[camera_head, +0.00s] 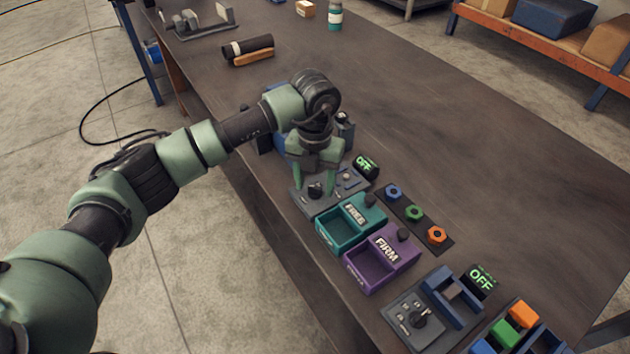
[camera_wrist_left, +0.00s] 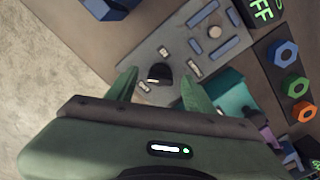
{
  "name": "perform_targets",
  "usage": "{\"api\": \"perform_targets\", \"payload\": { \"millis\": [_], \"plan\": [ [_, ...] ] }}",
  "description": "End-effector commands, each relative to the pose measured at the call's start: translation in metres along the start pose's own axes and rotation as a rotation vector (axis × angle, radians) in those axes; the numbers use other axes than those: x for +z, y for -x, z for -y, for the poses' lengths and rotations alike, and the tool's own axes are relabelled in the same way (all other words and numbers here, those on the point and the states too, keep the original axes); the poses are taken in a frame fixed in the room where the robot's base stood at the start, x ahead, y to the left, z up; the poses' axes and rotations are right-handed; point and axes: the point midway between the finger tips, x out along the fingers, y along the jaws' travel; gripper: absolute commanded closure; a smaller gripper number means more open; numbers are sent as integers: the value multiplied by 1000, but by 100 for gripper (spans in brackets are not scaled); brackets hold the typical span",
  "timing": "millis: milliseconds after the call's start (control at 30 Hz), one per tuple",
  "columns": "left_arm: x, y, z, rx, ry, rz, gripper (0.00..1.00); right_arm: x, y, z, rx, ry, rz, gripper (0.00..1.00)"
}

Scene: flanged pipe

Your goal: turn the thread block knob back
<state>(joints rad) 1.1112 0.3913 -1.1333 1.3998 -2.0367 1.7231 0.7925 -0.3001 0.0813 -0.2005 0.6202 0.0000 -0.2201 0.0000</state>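A grey block panel (camera_head: 305,202) with a dark round knob (camera_head: 316,190) lies on the table, just left of the teal bin. My left gripper (camera_head: 314,184) points down over this knob with its two green fingers apart. In the left wrist view the black knob (camera_wrist_left: 158,74) sits between the open fingers of my left gripper (camera_wrist_left: 160,88), with a gap on both sides. The panel (camera_wrist_left: 185,45) also carries small labels and a round button. A display reading OFF (camera_head: 367,166) stands beside it. A second grey panel with a dark knob (camera_head: 419,313) lies nearer the front. My right gripper is not in view.
A teal bin marked FREE (camera_head: 338,232) and a purple bin marked FIRM (camera_head: 362,275) stand beside the panel. Blue, green and orange nuts lie on a dark strip (camera_head: 430,243).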

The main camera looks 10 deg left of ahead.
Motion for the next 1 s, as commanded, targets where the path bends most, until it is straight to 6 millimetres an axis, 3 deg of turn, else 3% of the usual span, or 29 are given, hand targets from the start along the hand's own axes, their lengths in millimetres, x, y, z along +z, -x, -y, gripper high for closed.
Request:
{"api": "perform_targets", "payload": {
  "millis": [167, 600, 1000],
  "plan": [
    [0, 6, 0, -1, -1, 0, 47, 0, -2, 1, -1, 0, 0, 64],
    [1, 71, 0, 0, -1, 2, 47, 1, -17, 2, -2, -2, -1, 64],
    [0, 78, 0, 0, 0, 0, 47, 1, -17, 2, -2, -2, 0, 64]
  ]
}}
